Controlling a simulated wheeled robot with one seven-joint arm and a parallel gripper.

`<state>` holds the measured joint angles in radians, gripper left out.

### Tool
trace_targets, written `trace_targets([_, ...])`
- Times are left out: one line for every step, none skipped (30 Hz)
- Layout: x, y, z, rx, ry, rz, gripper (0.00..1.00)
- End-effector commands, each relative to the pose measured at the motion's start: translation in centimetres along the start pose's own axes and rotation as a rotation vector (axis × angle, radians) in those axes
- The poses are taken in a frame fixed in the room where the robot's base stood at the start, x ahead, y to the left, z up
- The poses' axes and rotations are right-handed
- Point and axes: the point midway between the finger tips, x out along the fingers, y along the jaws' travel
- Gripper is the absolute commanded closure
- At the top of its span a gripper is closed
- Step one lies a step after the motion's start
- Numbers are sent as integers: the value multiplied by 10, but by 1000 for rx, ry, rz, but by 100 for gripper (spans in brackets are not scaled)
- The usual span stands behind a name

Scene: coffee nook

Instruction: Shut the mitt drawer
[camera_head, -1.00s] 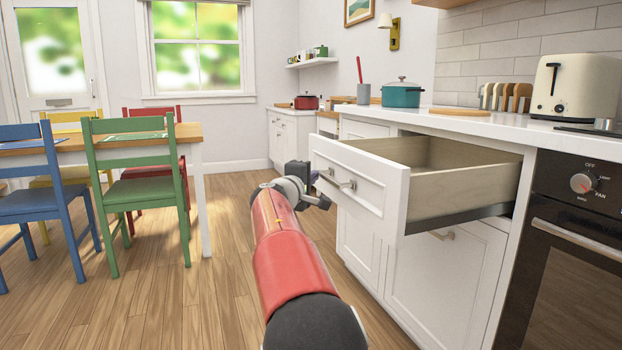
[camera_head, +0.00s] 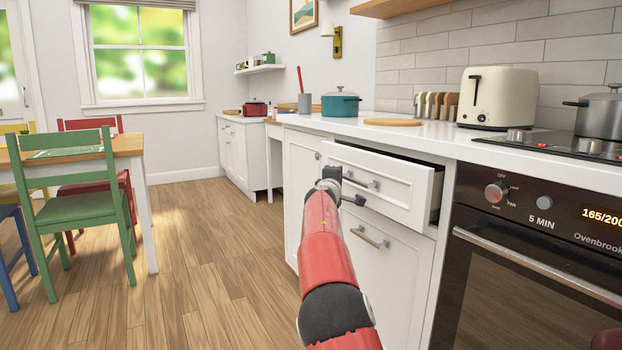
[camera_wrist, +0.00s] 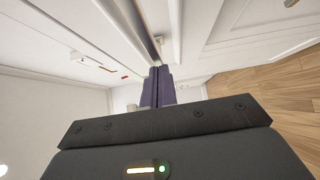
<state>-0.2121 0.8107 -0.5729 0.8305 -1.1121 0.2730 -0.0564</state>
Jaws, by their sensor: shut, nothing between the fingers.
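The drawer (camera_head: 385,188) is a white panelled front under the worktop, with a metal bar handle (camera_head: 361,180). It stands slightly out from the cabinet, with a dark gap at its top and right side. Its inside is hidden from here. My gripper (camera_head: 345,188) is at the left part of the drawer front, left of the handle. In the wrist view its two dark fingers (camera_wrist: 161,86) are together with nothing between them, their tips close to a white panel edge. I cannot tell whether they touch it.
A cabinet door with a handle (camera_head: 370,237) is below the drawer, and a black oven (camera_head: 530,265) is to the right. The worktop holds a toaster (camera_head: 504,98), a teal pot (camera_head: 341,103) and a round board (camera_head: 393,122). A green chair (camera_head: 75,205) stands left; the floor between is clear.

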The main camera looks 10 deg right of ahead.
Motion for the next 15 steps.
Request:
trace_targets([10, 4, 10, -2, -4, 0, 100])
trace_targets([14, 4, 15, -2, -4, 0, 100])
trace_targets([20, 4, 20, -2, -2, -1, 100])
trace_targets([24, 4, 24, -2, -3, 0, 100])
trace_targets([27, 4, 27, -2, -3, 0, 100])
trace_targets([31, 3, 31, -2, -1, 0, 100])
trace_targets([34, 3, 33, -1, -1, 0, 100])
trace_targets([36, 2, 36, -1, -1, 0, 100])
trace_targets([38, 2, 38, 0, 0, 0, 100])
trace_targets([40, 2, 40, -1, 0, 0, 100])
trace_targets([41, 2, 41, -1, 0, 1, 100])
trace_targets([43, 2, 43, -1, 0, 1, 100])
trace_targets([44, 1, 44, -1, 0, 0, 100])
trace_targets([45, 1, 44, -1, 0, 0, 100])
trace_targets([45, 0, 45, -2, -1, 0, 100])
